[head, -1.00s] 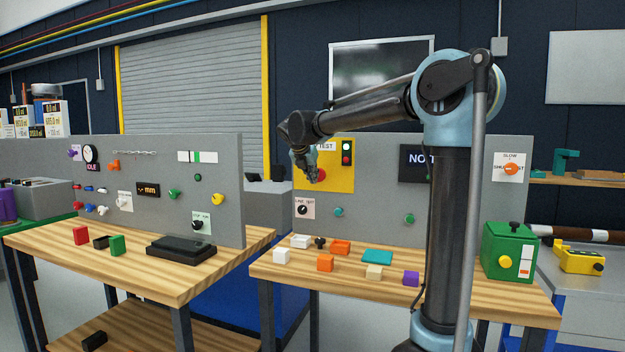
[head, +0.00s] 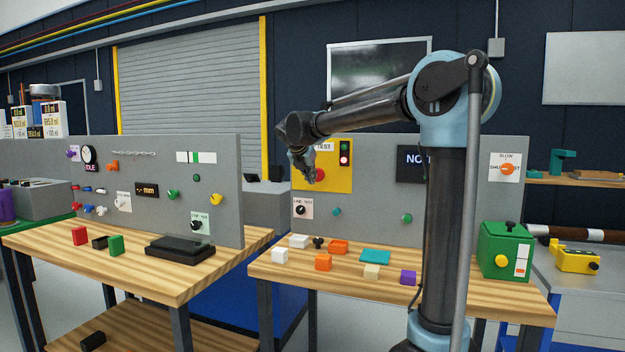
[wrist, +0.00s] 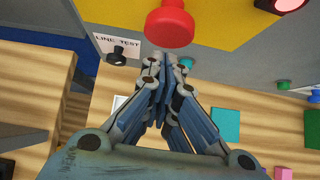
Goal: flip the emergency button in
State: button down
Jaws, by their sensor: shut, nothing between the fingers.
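The emergency button is a red mushroom-shaped button (wrist: 168,26) on a yellow plate (wrist: 226,22) at the top of the wrist view. In the head view the red button (head: 321,174) shows beside my fingers on the yellow plate (head: 341,181), partly hidden by them. My gripper (wrist: 163,62) is shut and empty, its fingertips together just below the button in the wrist view. In the head view my gripper (head: 312,181) hangs in front of the plate. I cannot tell whether its tips touch the button.
A LINE TEST knob (wrist: 119,55) and a teal button (wrist: 186,63) sit near the plate. A red-lit lamp (head: 345,147) is at the plate's upper right. Below, the wooden bench (head: 433,290) carries several coloured blocks and a green box (head: 499,249).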

jog(key=v, duration=1.1)
jog(key=shift+s+a+f, duration=0.25)
jog(key=shift+s+f, duration=0.05)
jog(key=shift+s, duration=0.15)
jog(key=s+d+f+m+g, duration=0.2)
jog(key=s+d+f+m, duration=0.55)
jog(key=d, duration=0.35)
jog(key=s+d+f+m+g, duration=0.2)
jog(key=s+d+f+m, duration=0.5)
jog(key=d, duration=0.5)
jog(key=s+d+f+m+g+y, duration=0.1)
jog(key=s+d+f+m, duration=0.2)
jog(key=s+f+m, duration=0.6)
jog(key=s+d+f+m+g+y, duration=0.1)
jog(key=s+d+f+m, duration=0.3)
jog(key=s+f+m, duration=0.4)
jog(key=s+f, duration=0.3)
jog(key=f, duration=0.4)
jog(key=shift+s+d+f+m+y, duration=0.2)
jog(key=shift+s+f+m+y, duration=0.05)
jog(key=shift+s+m+y, duration=0.15)
jog(key=shift+w, duration=0.1)
